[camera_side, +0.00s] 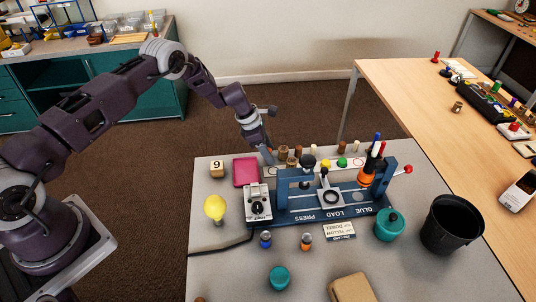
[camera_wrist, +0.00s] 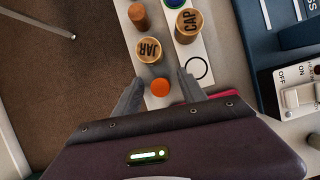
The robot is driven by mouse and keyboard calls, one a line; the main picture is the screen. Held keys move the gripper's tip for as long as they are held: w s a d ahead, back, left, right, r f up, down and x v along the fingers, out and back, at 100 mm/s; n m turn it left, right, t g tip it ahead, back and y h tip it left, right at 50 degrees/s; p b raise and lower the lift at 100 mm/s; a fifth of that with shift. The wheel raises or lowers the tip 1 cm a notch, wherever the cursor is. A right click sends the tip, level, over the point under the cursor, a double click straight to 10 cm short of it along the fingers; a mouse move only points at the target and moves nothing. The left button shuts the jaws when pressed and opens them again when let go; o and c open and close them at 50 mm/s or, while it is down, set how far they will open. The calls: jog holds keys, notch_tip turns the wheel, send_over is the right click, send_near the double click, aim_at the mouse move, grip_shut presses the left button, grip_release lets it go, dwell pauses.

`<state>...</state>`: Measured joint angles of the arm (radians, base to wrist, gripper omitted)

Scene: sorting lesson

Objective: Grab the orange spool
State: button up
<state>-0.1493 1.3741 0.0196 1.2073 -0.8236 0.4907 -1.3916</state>
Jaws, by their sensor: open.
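In the wrist view a small orange round piece (camera_wrist: 160,87), seen from above, stands on a white strip (camera_wrist: 158,102). It looks like the orange spool, though its sides are hidden. My gripper (camera_wrist: 160,86) is open, with one finger on each side of this piece; I cannot tell whether they touch it. In the side view my gripper (camera_side: 268,153) is low at the back left of the table, beside the row of wooden pieces. The orange piece is not clear there.
Wooden cylinders marked JAR (camera_wrist: 149,50) and CAP (camera_wrist: 188,25) stand close by, with a brown-orange cylinder (camera_wrist: 139,15) beyond. A black bin (camera_side: 453,226) stands at right.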

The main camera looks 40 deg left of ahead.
grip_shut()
